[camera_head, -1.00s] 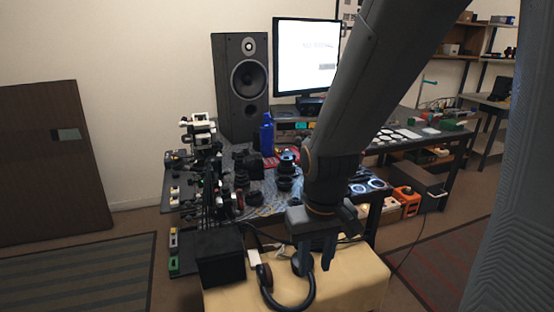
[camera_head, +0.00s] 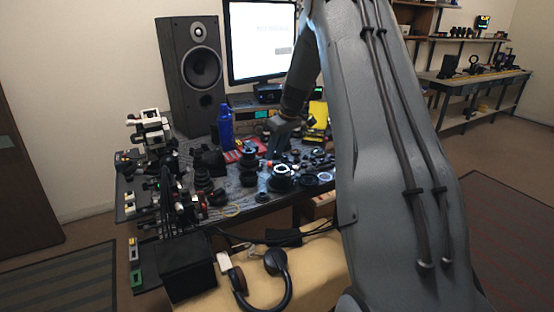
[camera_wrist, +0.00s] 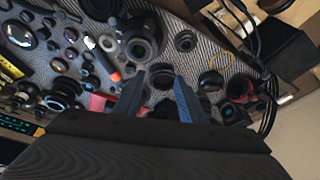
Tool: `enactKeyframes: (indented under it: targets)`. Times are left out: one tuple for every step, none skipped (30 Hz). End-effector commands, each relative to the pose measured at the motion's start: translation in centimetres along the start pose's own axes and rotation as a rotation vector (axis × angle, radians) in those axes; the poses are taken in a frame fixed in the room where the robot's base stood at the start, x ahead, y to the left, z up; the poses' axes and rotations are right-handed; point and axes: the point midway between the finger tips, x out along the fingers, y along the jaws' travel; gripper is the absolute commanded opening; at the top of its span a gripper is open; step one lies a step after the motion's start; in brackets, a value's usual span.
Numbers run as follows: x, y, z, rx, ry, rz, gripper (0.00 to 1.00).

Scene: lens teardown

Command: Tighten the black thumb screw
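My gripper (camera_wrist: 160,77) is open and empty in the wrist view, its two fingers apart above the patterned dark work mat (camera_wrist: 213,54). In the head view my gripper (camera_head: 274,142) is small and dark, reaching over the back of the cluttered table. I cannot pick out the black thumb screw for certain among the many small black parts. A large black lens (camera_wrist: 141,46) stands just beyond the fingertips in the wrist view.
A black speaker (camera_head: 192,73), a monitor (camera_head: 262,42) and a blue bottle (camera_head: 225,127) stand at the back. Several lenses and rings crowd the mat. A black box (camera_head: 187,267) and headphones (camera_head: 276,262) are at the front. Open floor lies at right.

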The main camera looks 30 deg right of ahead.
Motion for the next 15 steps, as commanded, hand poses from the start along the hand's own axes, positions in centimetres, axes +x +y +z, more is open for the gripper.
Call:
enactKeyframes:
  targets:
    - [0.5, 2.2, -0.4, -0.018, 0.018, 0.002, 0.37]
    - [0.6, 3.1, -0.6, -0.032, 0.028, 0.002, 0.37]
    - [0.8, 4.1, -0.9, -0.048, 0.039, 0.005, 0.37]
    - [0.8, 4.8, -1.0, -0.059, 0.046, 0.007, 0.37]
    - [0.8, 5.4, -1.2, -0.067, 0.053, 0.008, 0.37]
    - [1.0, 5.9, -1.3, -0.076, 0.058, 0.008, 0.37]
    - [1.0, 6.2, -1.4, -0.081, 0.062, 0.009, 0.37]
    - [1.1, 6.4, -1.4, -0.086, 0.064, 0.009, 0.37]
    - [1.4, 6.5, -1.5, -0.089, 0.065, 0.009, 0.37]
    - [1.6, 6.6, -1.5, -0.090, 0.066, 0.008, 0.37]
    - [1.9, 6.6, -1.5, -0.091, 0.066, 0.009, 0.37]
    - [2.3, 6.6, -1.6, -0.092, 0.066, 0.009, 0.37]
    - [2.7, 6.5, -1.6, -0.091, 0.066, 0.009, 0.37]
    - [3.2, 6.5, -1.6, -0.091, 0.065, 0.008, 0.37]
    - [3.8, 6.5, -1.6, -0.090, 0.065, 0.007, 0.37]
